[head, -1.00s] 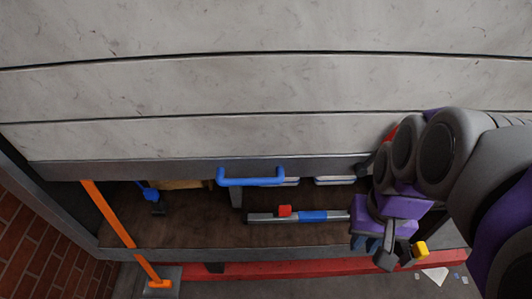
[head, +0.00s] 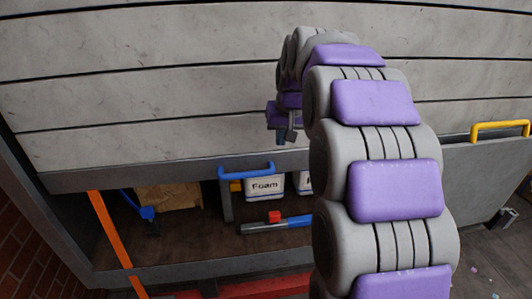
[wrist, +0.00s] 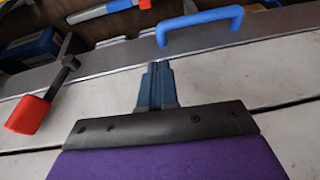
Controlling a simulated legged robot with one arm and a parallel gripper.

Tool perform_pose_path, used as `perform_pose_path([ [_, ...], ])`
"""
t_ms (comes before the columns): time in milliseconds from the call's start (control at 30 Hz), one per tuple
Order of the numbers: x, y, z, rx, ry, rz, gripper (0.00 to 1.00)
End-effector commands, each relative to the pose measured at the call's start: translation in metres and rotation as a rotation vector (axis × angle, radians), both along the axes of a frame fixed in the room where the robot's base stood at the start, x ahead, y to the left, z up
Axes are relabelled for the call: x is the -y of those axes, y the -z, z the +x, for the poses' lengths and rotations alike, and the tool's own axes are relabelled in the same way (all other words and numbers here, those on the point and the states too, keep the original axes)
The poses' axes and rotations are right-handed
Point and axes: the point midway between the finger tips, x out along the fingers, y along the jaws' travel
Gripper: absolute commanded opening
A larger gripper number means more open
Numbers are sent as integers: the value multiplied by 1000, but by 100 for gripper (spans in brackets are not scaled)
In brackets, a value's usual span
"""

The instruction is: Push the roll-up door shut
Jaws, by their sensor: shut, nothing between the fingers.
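The roll-up door (head: 150,80) is grey-white and slatted. Its dark bottom rail (head: 120,177) is partway down, with an open gap below it. A blue handle (head: 246,170) sits on the rail and also shows at the top of the wrist view (wrist: 200,24). An orange strap (head: 110,232) hangs at the left of the gap. My gripper (head: 287,135) is shut and empty, in front of the lowest slats, above and right of the handle. In the wrist view its fingertips (wrist: 158,68) point toward the rail beside the handle; contact cannot be told.
Inside the compartment are white Foam containers (head: 264,187), a cardboard box (head: 168,196) and a tool with a red part (head: 274,216). A red-gripped lever (wrist: 30,114) lies by the door in the wrist view. A yellow handle (head: 500,129) is at right. My arm hides the compartment's right side.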

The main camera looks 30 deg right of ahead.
Motion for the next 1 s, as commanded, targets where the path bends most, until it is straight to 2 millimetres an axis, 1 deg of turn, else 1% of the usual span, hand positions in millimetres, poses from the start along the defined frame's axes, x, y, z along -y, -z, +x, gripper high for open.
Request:
perform_pose_path([
  [167, -5, 28, 10, -5, -1, -3, 0],
  [200, -6, 36, 12, -5, -1, -3, 0],
  [400, -6, 72, 26, -6, 0, -4, 0],
  [600, -7, 101, 34, -2, 0, -5, 0],
  [800, -8, 116, 38, -1, 0, -4, 0],
  [1000, -9, 119, 39, 0, 0, -5, 0],
])
